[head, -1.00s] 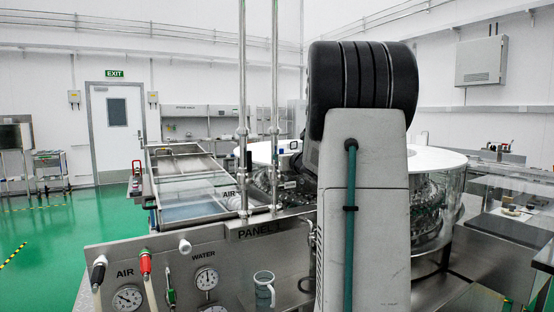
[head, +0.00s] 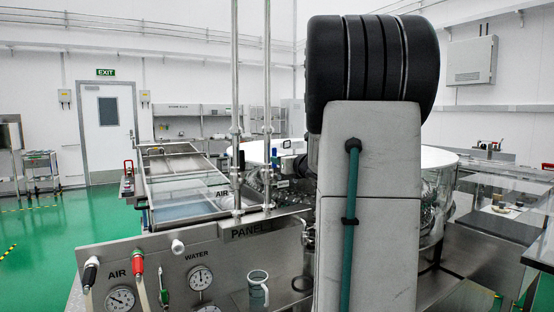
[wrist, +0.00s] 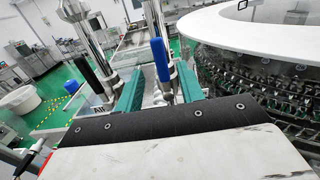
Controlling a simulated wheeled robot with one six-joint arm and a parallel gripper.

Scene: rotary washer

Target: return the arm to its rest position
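My gripper (wrist: 158,84) shows in the wrist view as two teal fingers standing well apart, with nothing held between them. Beyond the gap, a blue handle (wrist: 160,58) stands near a steel post (wrist: 155,22); I cannot tell how far it is from the fingertips. In the head view my own raised arm fills the right of centre and hides most of the gripper and part of the rotary washer (head: 440,158). The washer's white ring top (wrist: 262,28) is to the right of my gripper in the wrist view.
Panel 1 (head: 130,262), with gauges and hose fittings, stands in front. A clear cup (head: 258,290) is by it. Two vertical steel pipes (head: 235,90) rise beside the sloped glass-covered conveyor (head: 185,180). Open green floor (head: 40,240) lies at left.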

